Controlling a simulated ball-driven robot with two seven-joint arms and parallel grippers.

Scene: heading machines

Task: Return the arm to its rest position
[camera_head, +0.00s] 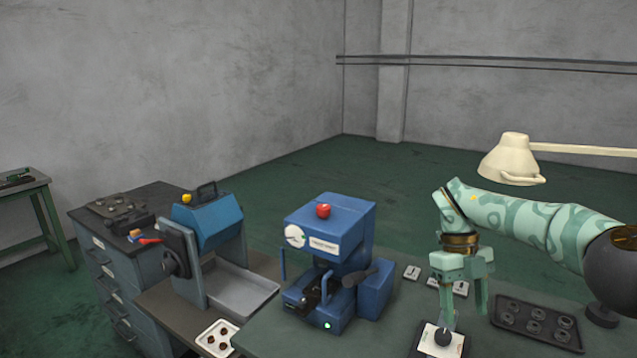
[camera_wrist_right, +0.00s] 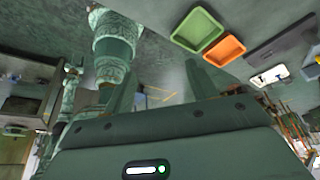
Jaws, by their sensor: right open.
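My right arm, pale green with a patterned sleeve, comes in from the right in the head view. In the wrist view the two fingers of the right gripper (camera_wrist_right: 160,88) also stand apart and empty. My left gripper is not in view.
A blue machine with a red button (camera_head: 323,211) stands left of the gripper. A dark tray of round parts (camera_head: 535,322) and a cream lamp (camera_head: 511,160) are at the right. Small labelled plates (camera_head: 412,272) lie behind. The wrist view shows green (camera_wrist_right: 199,29) and orange trays (camera_wrist_right: 224,50).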

